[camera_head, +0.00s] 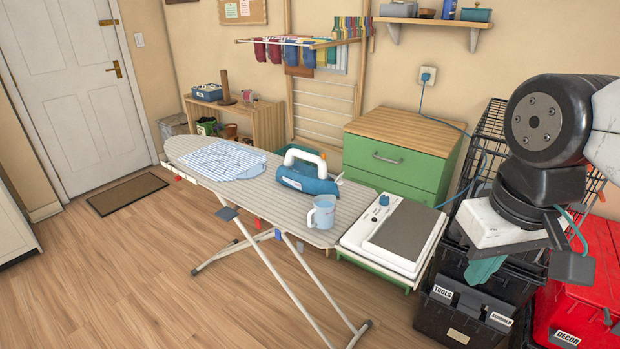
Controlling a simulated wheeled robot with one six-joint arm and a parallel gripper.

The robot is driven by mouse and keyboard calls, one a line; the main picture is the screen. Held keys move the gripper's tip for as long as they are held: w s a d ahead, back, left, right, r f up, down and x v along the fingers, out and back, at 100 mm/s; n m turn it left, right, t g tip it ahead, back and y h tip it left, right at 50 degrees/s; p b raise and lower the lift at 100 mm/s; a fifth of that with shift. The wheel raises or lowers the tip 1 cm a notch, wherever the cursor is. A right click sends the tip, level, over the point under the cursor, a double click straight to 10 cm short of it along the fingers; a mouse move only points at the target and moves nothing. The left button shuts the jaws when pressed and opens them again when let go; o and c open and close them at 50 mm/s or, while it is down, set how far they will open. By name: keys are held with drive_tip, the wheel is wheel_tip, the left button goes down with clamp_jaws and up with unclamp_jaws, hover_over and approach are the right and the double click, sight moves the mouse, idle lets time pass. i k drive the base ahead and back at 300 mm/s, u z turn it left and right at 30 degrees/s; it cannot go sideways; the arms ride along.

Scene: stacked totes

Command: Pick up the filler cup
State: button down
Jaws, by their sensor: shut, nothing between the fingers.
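The filler cup (322,213) is a pale blue, translucent cup with a handle. It stands upright near the right end of the striped ironing board (265,200), in front of the iron. My gripper (572,267) is at the right of the head view, at the end of my dark arm, above the stacked totes. It is well to the right of the cup and apart from it. Its fingers are small and partly hidden here; they look shut and empty.
A teal and white iron (307,172) stands just behind the cup. A folded striped cloth (223,160) lies on the board's left half. A white panel with a grey plate (410,240) adjoins its right end. Black totes (455,315) and a red tote (585,300) stand at right.

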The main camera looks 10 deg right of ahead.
sight(324, 211)
drive_tip(key=u, duration=0.4)
drive_tip(key=k, duration=0.5)
drive_tip(key=u, duration=0.7)
drive_tip(key=i, duration=1.2)
drive_tip(key=z, duration=0.7)
drive_tip(key=i, duration=0.3)
drive_tip(key=z, duration=0.15)
